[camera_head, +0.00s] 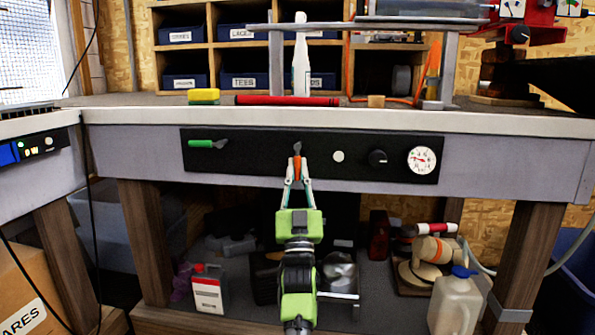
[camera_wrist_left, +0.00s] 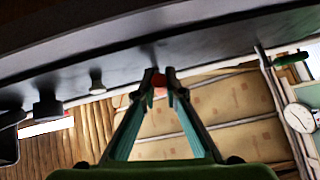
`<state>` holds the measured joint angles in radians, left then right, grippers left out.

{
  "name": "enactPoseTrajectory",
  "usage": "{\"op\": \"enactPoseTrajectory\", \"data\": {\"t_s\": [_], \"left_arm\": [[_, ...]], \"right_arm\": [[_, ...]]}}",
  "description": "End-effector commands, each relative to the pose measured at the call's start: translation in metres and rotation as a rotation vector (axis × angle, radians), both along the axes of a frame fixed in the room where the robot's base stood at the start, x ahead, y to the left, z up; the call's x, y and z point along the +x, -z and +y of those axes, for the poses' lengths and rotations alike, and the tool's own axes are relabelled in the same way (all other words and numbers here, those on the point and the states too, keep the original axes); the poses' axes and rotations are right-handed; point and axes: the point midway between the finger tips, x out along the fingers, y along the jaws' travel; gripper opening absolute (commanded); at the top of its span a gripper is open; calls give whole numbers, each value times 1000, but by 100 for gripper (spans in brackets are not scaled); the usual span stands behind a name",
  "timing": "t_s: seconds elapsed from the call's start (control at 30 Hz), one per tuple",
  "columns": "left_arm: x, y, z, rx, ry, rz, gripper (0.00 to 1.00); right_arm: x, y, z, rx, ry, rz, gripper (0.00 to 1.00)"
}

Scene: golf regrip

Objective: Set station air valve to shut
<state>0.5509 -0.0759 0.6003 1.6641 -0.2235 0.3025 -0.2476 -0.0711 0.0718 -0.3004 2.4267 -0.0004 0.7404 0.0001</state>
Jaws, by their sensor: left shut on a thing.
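A black control panel (camera_head: 250,165) is on the front of the workbench. A valve with an orange lever (camera_head: 297,163) is near its middle, the lever pointing down from a grey pivot. Another valve with a green lever (camera_head: 201,144) is at the panel's left, its lever lying level. I see no label telling which is the station air valve. My left gripper (camera_head: 297,182) is in front of the panel, shut on the orange lever; in the left wrist view the lever's reddish end (camera_wrist_left: 158,80) shows between the fingertips. My right gripper is out of view.
A white button (camera_head: 338,156), a black knob (camera_head: 378,158) and a round gauge (camera_head: 421,160) are right of the lever. The bench edge (camera_head: 340,122) overhangs above. A bottle, jug and tools fill the shelf below.

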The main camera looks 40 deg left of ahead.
Motion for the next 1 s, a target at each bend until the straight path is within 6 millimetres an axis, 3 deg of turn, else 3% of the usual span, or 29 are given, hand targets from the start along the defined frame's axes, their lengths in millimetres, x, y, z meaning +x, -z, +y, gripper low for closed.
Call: {"op": "enactPoseTrajectory", "data": {"t_s": [0.57, 0.6, 0.63, 1.0], "left_arm": [[1, 0, -1, -26, 1, -14, 0], [1, 0, -1, -26, 1, -14, 21], [1, 0, -1, -26, 1, -14, 28], [0, -3, 0, -23, -1, -16, 28]], "right_arm": [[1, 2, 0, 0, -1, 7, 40], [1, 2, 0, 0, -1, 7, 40], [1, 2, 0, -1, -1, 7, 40], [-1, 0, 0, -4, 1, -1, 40]]}}
